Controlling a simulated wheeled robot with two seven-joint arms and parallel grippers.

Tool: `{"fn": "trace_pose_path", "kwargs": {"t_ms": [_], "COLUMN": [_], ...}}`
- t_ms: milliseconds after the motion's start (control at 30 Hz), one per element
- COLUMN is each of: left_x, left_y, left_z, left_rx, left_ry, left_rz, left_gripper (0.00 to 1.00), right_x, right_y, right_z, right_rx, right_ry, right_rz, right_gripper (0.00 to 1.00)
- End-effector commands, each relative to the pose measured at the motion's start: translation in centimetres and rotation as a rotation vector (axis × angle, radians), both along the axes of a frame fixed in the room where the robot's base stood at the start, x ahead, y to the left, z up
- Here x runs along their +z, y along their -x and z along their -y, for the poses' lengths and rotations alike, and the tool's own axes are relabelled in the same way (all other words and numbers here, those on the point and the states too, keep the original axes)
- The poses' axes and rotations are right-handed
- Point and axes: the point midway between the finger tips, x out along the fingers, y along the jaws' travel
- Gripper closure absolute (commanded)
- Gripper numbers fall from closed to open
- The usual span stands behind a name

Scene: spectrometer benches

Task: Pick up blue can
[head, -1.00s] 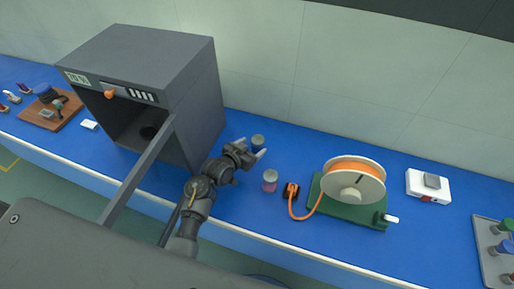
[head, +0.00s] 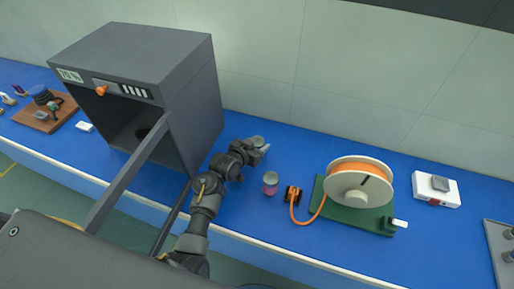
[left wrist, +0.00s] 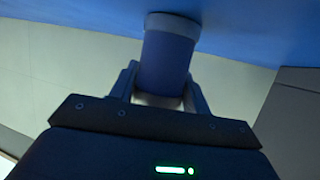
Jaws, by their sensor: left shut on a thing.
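The blue can (left wrist: 168,55) has a grey rim and stands between the two fingers of my left gripper (left wrist: 162,88) in the left wrist view. My left gripper (head: 256,147) is shut on it. In the head view, the can's grey end (head: 256,141) shows at the fingertips, to the right of the large grey box-shaped machine; the fingers hide most of its side. In the left wrist view, its rim end is close to the blue bench top (left wrist: 255,25). I cannot tell whether it touches. My right gripper is not in view.
A pink jar with a grey lid (head: 270,183) stands just in front of the gripper. An orange-and-black part with a cable (head: 292,194) and a spool on a green base (head: 357,188) are to its right. The open grey machine (head: 150,75) is close on the left.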

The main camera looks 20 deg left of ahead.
Motion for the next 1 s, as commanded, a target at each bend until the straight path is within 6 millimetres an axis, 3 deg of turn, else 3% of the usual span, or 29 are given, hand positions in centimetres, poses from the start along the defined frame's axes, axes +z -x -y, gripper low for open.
{"fn": "trace_pose_path", "kwargs": {"t_ms": [367, 800, 1000], "left_x": [1.0, 8.9, 10.0], "left_y": [-0.1, -0.1, 0.0], "left_z": [-0.1, 0.0, 0.0], "left_rx": [0.000, -0.001, 0.000], "left_ry": [-0.002, -0.001, -0.001], "left_rz": [0.005, 0.006, 0.001], "left_gripper": [0.79, 0.79, 0.79], "right_x": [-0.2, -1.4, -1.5], "right_y": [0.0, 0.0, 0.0], "right_z": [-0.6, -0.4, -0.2], "right_rx": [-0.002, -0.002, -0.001], "right_ry": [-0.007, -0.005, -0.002], "right_rz": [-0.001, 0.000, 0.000], "right_gripper": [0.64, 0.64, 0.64]}}
